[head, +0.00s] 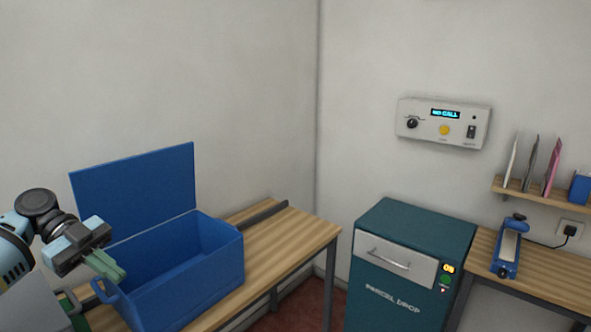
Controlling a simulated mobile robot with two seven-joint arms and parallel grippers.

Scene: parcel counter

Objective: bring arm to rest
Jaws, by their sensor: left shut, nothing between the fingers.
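My left gripper (115,273) comes in from the left, with its green fingers shut and nothing between them. It is beside the left end of an open blue box (195,285), close to the box's handle; I cannot tell whether they touch. The box stands on a wooden table, its lid (135,195) raised at the back. The part of the box inside that I can see looks empty; its floor is mostly hidden. My right gripper is not in view.
The wooden table (295,235) has free room right of the box. A teal parcel drop cabinet (410,235) stands right of it. A wall control panel (443,122) hangs above. A second table holds a blue device (507,250), below a shelf (545,198) with upright items.

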